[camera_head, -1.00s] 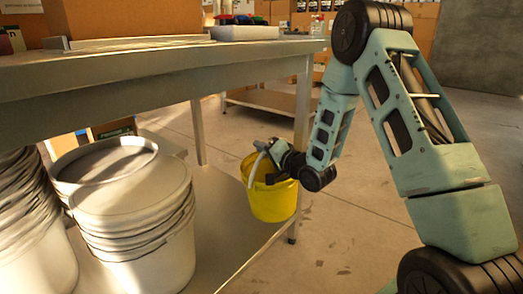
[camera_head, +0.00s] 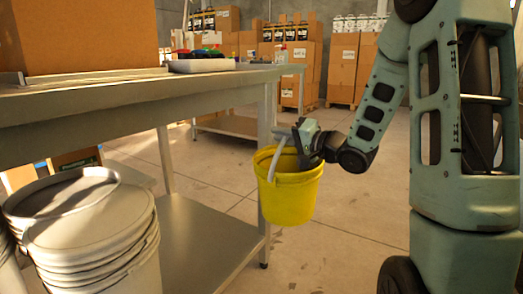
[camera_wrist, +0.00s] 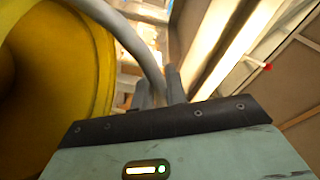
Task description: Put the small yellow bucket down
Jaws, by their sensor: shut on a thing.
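The small yellow bucket (camera_head: 290,192) hangs upright in the air beside the near right end of the metal table. Its pale handle (camera_head: 279,158) rises at the bucket's left. My gripper (camera_head: 302,138) is at the top of the bucket, shut on the handle. In the wrist view the curved grey handle (camera_wrist: 135,42) runs down to the fingers (camera_wrist: 160,88), and the yellow bucket (camera_wrist: 85,85) fills the left side.
A metal table (camera_head: 120,97) with a lower shelf (camera_head: 205,240) stands at the left. White stacked buckets (camera_head: 95,235) occupy that shelf's left part. Open concrete floor (camera_head: 345,225) lies to the right. Cardboard boxes (camera_head: 295,60) stand at the back.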

